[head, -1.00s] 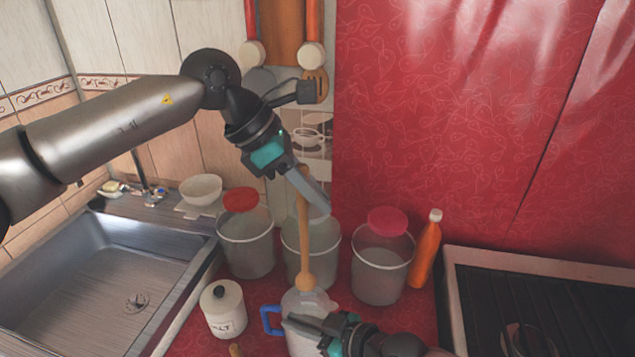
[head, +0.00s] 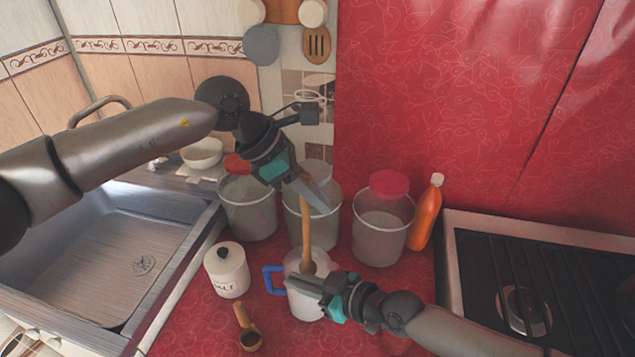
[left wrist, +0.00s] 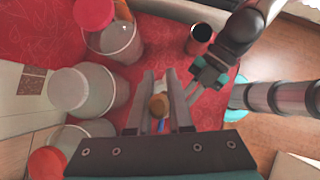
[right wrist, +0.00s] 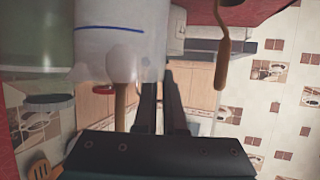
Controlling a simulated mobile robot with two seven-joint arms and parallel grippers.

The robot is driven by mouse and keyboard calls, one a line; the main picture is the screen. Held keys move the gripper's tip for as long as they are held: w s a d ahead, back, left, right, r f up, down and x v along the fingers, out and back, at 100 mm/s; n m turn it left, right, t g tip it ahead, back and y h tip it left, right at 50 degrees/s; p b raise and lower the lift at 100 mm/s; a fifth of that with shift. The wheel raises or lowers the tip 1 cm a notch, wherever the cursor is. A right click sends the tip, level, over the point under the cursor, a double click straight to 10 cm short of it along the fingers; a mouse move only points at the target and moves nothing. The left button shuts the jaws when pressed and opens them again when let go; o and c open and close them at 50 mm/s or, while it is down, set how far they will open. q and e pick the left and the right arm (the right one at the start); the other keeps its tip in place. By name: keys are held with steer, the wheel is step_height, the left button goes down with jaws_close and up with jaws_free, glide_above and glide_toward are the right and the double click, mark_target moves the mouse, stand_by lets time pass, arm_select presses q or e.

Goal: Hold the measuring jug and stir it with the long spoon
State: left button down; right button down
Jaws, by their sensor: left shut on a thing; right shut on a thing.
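My left gripper (head: 313,196) is shut on the long wooden spoon (head: 306,225) and holds it upright, bowl end down. The measuring jug (head: 303,306) is whitish and translucent, with a blue handle (head: 271,281) on its left. It stands upright below the left gripper. My right gripper (head: 308,286) is shut on the jug near its rim and covers part of it. In the right wrist view the spoon's bowl (right wrist: 124,63) shows through the jug's wall (right wrist: 125,20), inside near the mouth. In the left wrist view the spoon (left wrist: 158,105) runs down between the fingers.
Several translucent buckets (head: 380,228) stand behind the jug, beside an orange bottle (head: 426,218). A salt canister (head: 227,272) and a small wooden scoop (head: 248,335) are left of the jug. The sink (head: 120,265) is at left, the stove (head: 540,270) at right.

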arm_select(q)
step_height(320, 180, down, 10)
stand_by(0.9)
steer(key=shift+f, duration=0.1)
steer(key=shift+d, duration=0.15)
